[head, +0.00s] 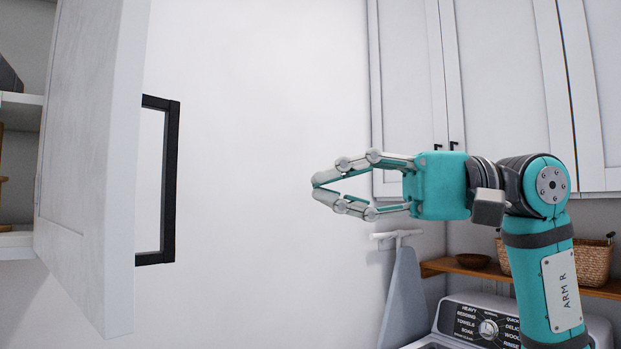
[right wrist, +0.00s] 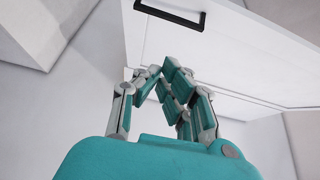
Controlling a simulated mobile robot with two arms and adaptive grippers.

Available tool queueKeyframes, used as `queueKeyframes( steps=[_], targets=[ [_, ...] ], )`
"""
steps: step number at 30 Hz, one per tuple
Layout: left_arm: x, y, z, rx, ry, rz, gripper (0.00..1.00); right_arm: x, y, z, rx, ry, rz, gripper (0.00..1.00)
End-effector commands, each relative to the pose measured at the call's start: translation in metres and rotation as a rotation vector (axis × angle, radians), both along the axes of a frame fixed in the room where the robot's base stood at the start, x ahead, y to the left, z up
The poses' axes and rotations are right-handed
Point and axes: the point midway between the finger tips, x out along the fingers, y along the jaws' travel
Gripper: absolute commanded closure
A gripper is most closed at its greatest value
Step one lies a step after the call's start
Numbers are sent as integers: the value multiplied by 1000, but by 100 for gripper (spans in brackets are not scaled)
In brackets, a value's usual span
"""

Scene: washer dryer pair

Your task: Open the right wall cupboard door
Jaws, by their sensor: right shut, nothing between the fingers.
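The white wall cupboard door (head: 88,165) stands swung open at the left of the head view, its inner face towards me. Its black bar handle (head: 170,180) sticks out from the outer face, on the right. In the right wrist view the door (right wrist: 230,60) and handle (right wrist: 168,12) show beyond the fingers. My right gripper (head: 316,187) points left with its fingertips together and empty. In the head view it is to the right of the handle with a gap between them. My left gripper is not in view.
Cupboard shelves (head: 18,102) show left of the open door. Other closed wall cupboards (head: 500,75) hang at the back right. Below are a wooden shelf (head: 440,265) with a basket (head: 592,262), a washer or dryer (head: 470,318) and an ironing board (head: 402,300).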

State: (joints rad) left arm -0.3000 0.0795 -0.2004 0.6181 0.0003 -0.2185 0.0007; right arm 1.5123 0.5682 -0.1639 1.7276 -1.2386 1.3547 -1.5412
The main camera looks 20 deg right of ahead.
Motion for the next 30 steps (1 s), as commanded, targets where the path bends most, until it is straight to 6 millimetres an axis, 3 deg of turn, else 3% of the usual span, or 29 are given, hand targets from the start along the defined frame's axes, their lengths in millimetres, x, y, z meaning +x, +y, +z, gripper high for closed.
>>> queueKeyframes(
  steps=[11, 15, 21, 30],
  targets=[
    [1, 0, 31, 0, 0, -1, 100, 16, 79, 4, 3, 4, 7, 100],
    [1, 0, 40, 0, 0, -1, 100, 4, 98, 3, 3, 3, 6, 100],
    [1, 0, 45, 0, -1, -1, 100, -4, 111, 2, 4, 4, 3, 100],
    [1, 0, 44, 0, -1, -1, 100, -5, 112, 0, 4, 5, 3, 100]
  ],
)
